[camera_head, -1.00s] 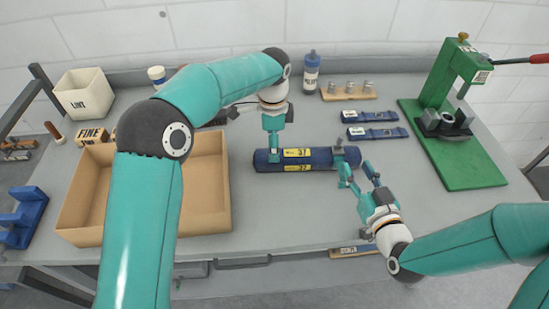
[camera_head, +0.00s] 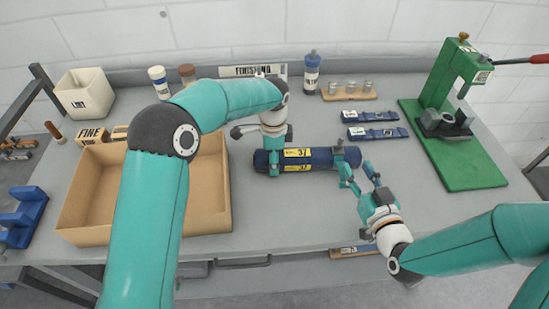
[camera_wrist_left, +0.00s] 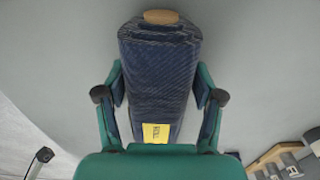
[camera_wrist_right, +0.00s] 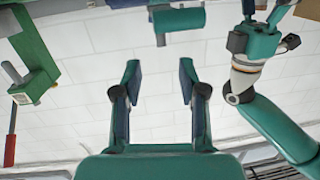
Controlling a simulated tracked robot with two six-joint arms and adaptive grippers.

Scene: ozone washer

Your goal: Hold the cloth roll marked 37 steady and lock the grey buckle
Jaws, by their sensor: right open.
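The dark blue cloth roll (camera_head: 320,157) lies across the middle of the bench. It has yellow labels marked 37, and its end shows in the left wrist view (camera_wrist_left: 160,60). A small grey buckle (camera_head: 339,147) sits on top of the roll towards its right end. My left gripper (camera_head: 274,165) is down over the roll's left part, a finger on each side. Whether its pads press on the roll is unclear. My right gripper (camera_head: 358,172) is open and empty, just to the front right of the buckle. The buckle's latch is too small to read.
An open cardboard box (camera_head: 209,213) stands at the left and a green press (camera_head: 465,160) at the right. Two blue strapped pieces (camera_head: 370,116) lie behind the roll, near a bottle (camera_head: 311,75) and a wooden holder (camera_head: 349,94). The front bench is mostly clear.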

